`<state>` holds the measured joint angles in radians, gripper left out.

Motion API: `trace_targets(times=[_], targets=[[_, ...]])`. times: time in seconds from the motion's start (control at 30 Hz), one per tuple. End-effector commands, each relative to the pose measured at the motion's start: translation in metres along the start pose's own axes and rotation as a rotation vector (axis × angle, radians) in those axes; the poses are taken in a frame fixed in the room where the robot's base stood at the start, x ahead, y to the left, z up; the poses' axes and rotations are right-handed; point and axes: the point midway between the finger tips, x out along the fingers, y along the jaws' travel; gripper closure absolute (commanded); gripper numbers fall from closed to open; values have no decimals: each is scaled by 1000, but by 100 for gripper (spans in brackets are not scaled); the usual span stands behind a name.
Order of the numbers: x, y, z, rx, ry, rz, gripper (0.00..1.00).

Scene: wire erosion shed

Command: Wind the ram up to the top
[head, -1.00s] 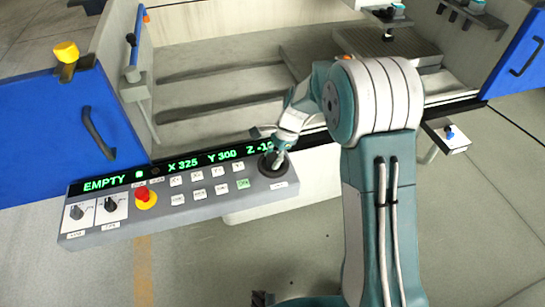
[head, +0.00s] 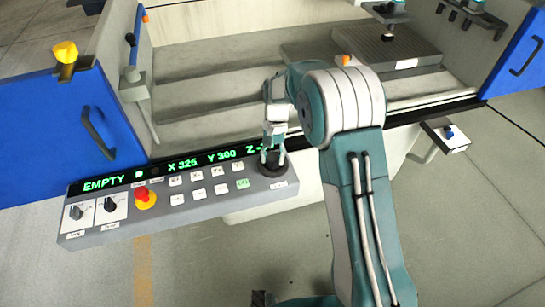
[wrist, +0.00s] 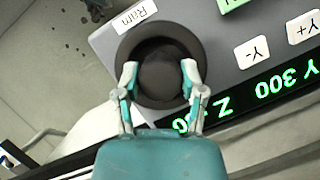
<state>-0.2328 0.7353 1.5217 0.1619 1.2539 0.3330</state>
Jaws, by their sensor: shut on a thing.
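The round black knob labelled "Ram" (wrist: 163,42) is at the right end of the grey control panel (head: 190,212). It also shows in the head view (head: 274,170), partly behind my fingers. My gripper (wrist: 160,82) is shut on the knob, one finger on each side of it; in the head view it points down onto it (head: 272,160). The green display (head: 170,167) reads EMPTY, X 325, Y 300; its Z value is hidden by my gripper in the head view and partly hidden in the wrist view. A dark-tipped tool head (head: 389,22), perhaps the ram's end, hangs at the top edge.
A red stop button (head: 143,195), two black switches (head: 110,205) and several white keys sit left of the knob. A blue door (head: 60,140) is at left, another (head: 518,55) at right. A grey block (head: 400,55) lies in the open tank (head: 215,75).

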Motion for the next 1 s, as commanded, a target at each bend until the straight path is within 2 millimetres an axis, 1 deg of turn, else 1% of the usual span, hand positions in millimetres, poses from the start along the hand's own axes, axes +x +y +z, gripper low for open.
trace_targets(times=[0.03,1.0], targets=[[0,-1,-2,-41,9,15,95],[-2,-2,-2,-893,13,370,95]])
